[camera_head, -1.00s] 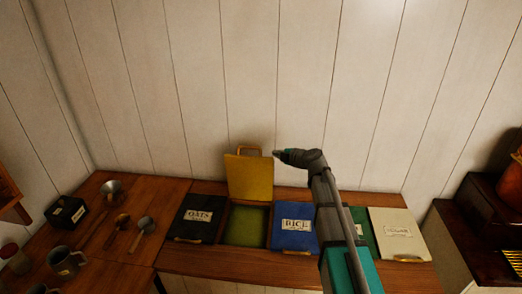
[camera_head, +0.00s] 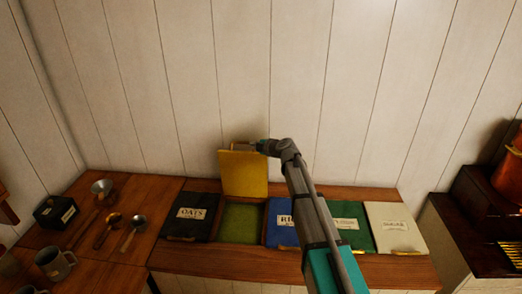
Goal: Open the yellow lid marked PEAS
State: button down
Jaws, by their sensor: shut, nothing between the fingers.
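The yellow lid (camera_head: 244,174) stands upright, swung up from its bin against the white wall. No lettering shows on the side that faces me. The bin below it (camera_head: 240,222) is open, with green contents inside. A handle (camera_head: 243,147) shows at the lid's top edge, partly hidden by my gripper. My gripper (camera_head: 262,146) is shut and empty at the lid's top right corner. I cannot tell whether it touches the lid or the handle.
Closed lids flank the open bin: the dark OATS lid (camera_head: 190,215) at left, the blue RICE lid (camera_head: 281,222), a green lid (camera_head: 352,222) and a white lid (camera_head: 394,226) at right. Mugs (camera_head: 55,262), spoons (camera_head: 135,232) and a black box (camera_head: 56,211) lie on the left table.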

aim_at(255, 152)
jog(key=shift+w+f+b, duration=0.25)
jog(key=shift+w+f, duration=0.05)
jog(key=shift+w, duration=0.3)
jog(key=shift+w+f+b, duration=0.25)
jog(key=shift+w+f, duration=0.05)
jog(key=shift+w, duration=0.3)
jog(key=shift+w+f+b, duration=0.25)
jog(key=shift+w+f, duration=0.05)
jog(key=shift+w, duration=0.3)
jog(key=shift+d, duration=0.1)
